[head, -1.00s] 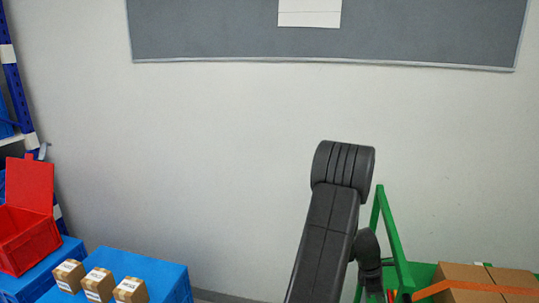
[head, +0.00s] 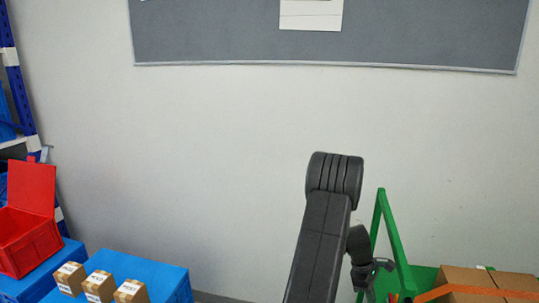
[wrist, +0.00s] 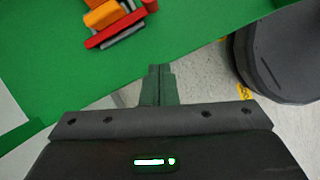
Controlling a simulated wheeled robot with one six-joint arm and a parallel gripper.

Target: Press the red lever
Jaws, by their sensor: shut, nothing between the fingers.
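The red lever (wrist: 118,28) shows in the wrist view at the upper left, a narrow red bar on a grey base, with an orange block (wrist: 103,14) beside it. It lies against a green surface (wrist: 200,35). My gripper (wrist: 160,68) is shut and empty, its fingertips over the green surface's lower edge, apart from the lever, which is above and left of them in the picture. In the head view my arm hides much of the green structure (head: 393,240), and I cannot make out the lever clearly there.
Cardboard boxes (head: 468,278) sit at the right on green, crossed by an orange strip (head: 430,291). At the left are small cartons (head: 100,283) on a blue crate (head: 172,281) and a red open bin (head: 28,240).

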